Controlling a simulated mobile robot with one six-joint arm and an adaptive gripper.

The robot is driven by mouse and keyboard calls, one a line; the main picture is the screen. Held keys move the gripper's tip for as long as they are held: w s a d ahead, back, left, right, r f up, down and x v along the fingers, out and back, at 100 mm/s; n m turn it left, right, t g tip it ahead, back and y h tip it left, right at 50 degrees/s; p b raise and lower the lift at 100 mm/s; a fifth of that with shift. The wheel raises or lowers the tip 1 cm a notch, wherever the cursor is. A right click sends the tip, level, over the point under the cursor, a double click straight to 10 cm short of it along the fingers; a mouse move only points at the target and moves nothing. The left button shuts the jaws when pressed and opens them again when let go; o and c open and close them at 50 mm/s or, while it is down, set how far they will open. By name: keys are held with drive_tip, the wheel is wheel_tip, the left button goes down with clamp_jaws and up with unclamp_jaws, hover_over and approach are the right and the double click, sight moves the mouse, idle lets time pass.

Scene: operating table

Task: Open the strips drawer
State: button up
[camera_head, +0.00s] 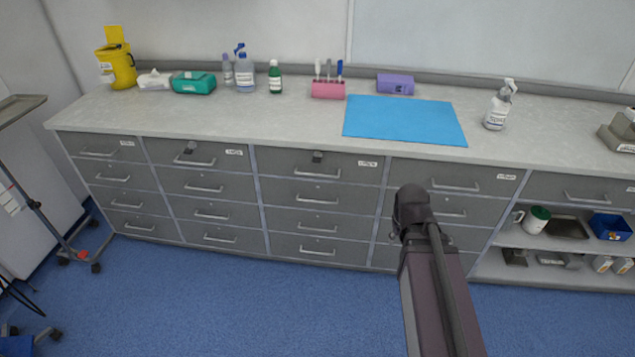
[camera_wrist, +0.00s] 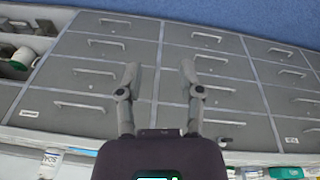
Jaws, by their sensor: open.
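A grey drawer cabinet (camera_head: 290,200) stands under the counter, with several columns of drawers with bar handles. The visible drawers look shut. The top drawers carry small white labels, such as one at the third column (camera_head: 367,164) and one at the fourth column (camera_head: 507,177); the print is too small to read, so I cannot tell which is the strips drawer. In the wrist view the drawers (camera_wrist: 90,70) appear upside down. My gripper (camera_wrist: 158,72) is open and empty, its two fingers apart in front of the drawer fronts, touching no handle. In the head view my arm hides it.
The counter (camera_head: 230,120) holds a yellow bin (camera_head: 117,65), bottles, a teal box (camera_head: 193,83), a pink holder (camera_head: 328,89) and a blue mat (camera_head: 404,119). Small dark fittings (camera_head: 317,157) sit on two top drawers. Open shelves (camera_head: 560,243) are at right. The blue floor in front is clear.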

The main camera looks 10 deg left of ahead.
drive_tip(key=w+a+f+n+t+b, duration=0.2)
drive_tip(key=w+f+n+t+b, duration=0.2)
drive_tip(key=w+f+b, duration=0.5)
drive_tip(key=n+t+y+b, duration=0.8)
drive_tip(key=n+t+b, duration=0.4)
drive_tip(key=n+b, duration=0.85)
approach(316, 175)
drive_tip(key=s+d+f+m+b, duration=0.1)
drive_tip(key=s+m+b, duration=0.2)
drive_tip(key=b, duration=0.1)
drive_tip(key=shift+s+f, duration=0.1)
drive_tip(key=shift+f, duration=0.05)
drive_tip(key=p+x, duration=0.1)
drive_tip(key=x, duration=0.3)
drive_tip(key=p+x, duration=0.1)
drive_tip(key=x, duration=0.8)
drive_tip(key=shift+w+d+r+p, duration=0.1)
drive_tip(key=shift+w+r+p, duration=0.2)
drive_tip(key=shift+w+p, duration=0.1)
drive_tip(key=shift+c, duration=0.2)
